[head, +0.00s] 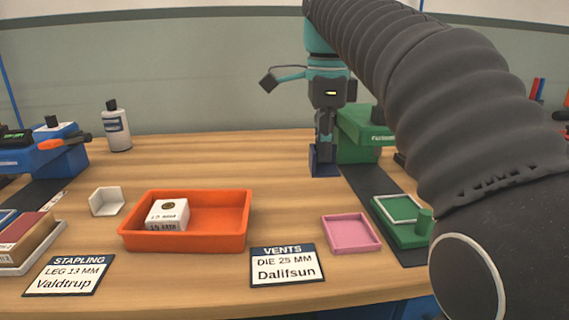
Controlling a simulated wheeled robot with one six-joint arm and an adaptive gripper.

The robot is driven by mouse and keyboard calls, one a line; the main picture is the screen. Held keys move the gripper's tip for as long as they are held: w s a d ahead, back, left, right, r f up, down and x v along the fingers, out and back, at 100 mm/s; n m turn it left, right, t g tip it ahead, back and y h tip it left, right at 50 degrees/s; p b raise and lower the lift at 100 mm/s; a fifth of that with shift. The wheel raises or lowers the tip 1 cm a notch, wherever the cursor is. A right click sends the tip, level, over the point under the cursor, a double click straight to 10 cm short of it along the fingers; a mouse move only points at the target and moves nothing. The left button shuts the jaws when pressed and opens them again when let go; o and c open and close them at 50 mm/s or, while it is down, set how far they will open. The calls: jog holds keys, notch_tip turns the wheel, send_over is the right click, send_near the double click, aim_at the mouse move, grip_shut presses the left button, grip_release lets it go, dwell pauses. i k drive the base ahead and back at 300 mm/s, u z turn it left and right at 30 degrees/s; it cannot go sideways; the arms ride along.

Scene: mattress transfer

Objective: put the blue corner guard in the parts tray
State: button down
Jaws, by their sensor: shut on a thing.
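The dark blue corner guard (321,168) is at the back of the bench, right of centre. My gripper (325,146) points down and is shut on it, with the fingers covering part of it. I cannot tell whether the guard touches the bench or hangs just above it. An orange tray (185,242) stands front left of my gripper, with a white box (168,214) in its left part and its right part empty. A smaller pink tray (351,247) lies empty to its right. No label marks either as the parts tray.
A white corner guard (107,201) lies left of the orange tray. A green machine (361,140) stands close right of my gripper, and a green fixture (402,215) lies in front of it. Label cards (286,266) lie at the front. Bare wood lies between my gripper and the orange tray.

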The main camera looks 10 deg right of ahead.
aim_at(218, 228)
jog(key=z, duration=0.75)
jog(key=k, duration=0.4)
jog(key=u, duration=0.8)
